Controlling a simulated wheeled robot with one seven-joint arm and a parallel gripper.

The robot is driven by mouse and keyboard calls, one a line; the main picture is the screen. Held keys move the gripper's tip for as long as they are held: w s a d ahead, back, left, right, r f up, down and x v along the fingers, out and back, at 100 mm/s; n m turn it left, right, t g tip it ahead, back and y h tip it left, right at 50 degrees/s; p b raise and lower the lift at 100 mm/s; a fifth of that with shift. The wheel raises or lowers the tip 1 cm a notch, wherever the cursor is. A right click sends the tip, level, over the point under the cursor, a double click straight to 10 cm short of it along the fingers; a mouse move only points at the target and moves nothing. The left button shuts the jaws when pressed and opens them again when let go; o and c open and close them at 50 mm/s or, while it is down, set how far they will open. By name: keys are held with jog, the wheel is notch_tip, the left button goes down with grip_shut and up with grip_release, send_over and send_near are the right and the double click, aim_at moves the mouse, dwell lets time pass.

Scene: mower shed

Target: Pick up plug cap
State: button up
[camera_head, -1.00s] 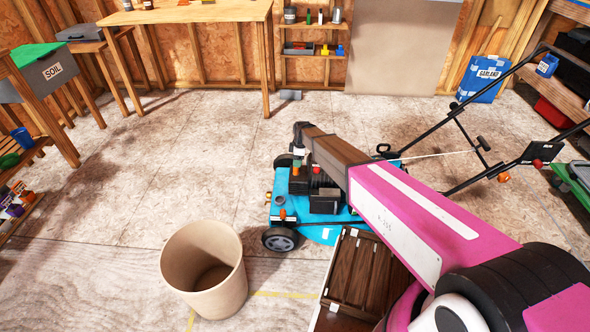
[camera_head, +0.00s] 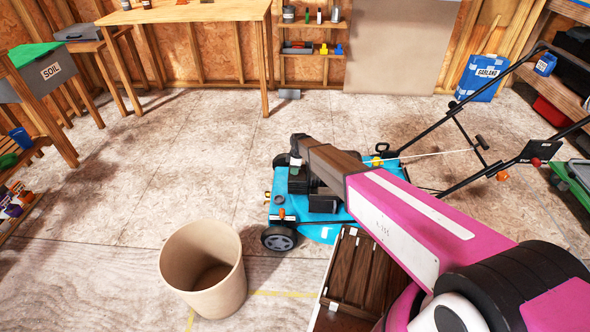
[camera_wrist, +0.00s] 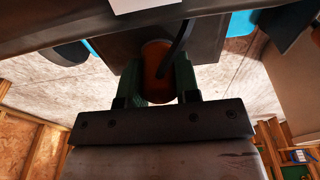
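The plug cap appears to be the orange-brown cylinder (camera_wrist: 157,62) with a black lead in the wrist view. It sits between the two green fingers of my gripper (camera_wrist: 158,88), one on each side. I see no clear gap beside it, but cannot tell whether the fingers press on it. In the head view my gripper (camera_head: 296,150) is over the blue mower's (camera_head: 330,233) engine. The cap cannot be made out there, as my arm covers much of the engine.
A beige bin (camera_head: 203,268) stands on the floor left of the mower. A brown slatted crate (camera_head: 357,280) is close in front of it. The mower's black handle (camera_head: 487,173) rises to the right.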

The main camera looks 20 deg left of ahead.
grip_shut()
jog(key=shift+r, duration=0.1)
jog(key=shift+r, duration=0.6)
notch_tip(320, 180, up, 3)
jog(key=shift+f, duration=0.15)
jog(key=s+a+r, duration=0.2)
jog(key=s+r, duration=0.9)
jog(key=shift+s+a, duration=0.15)
jog(key=shift+s, duration=0.05)
jog(key=shift+f, duration=0.15)
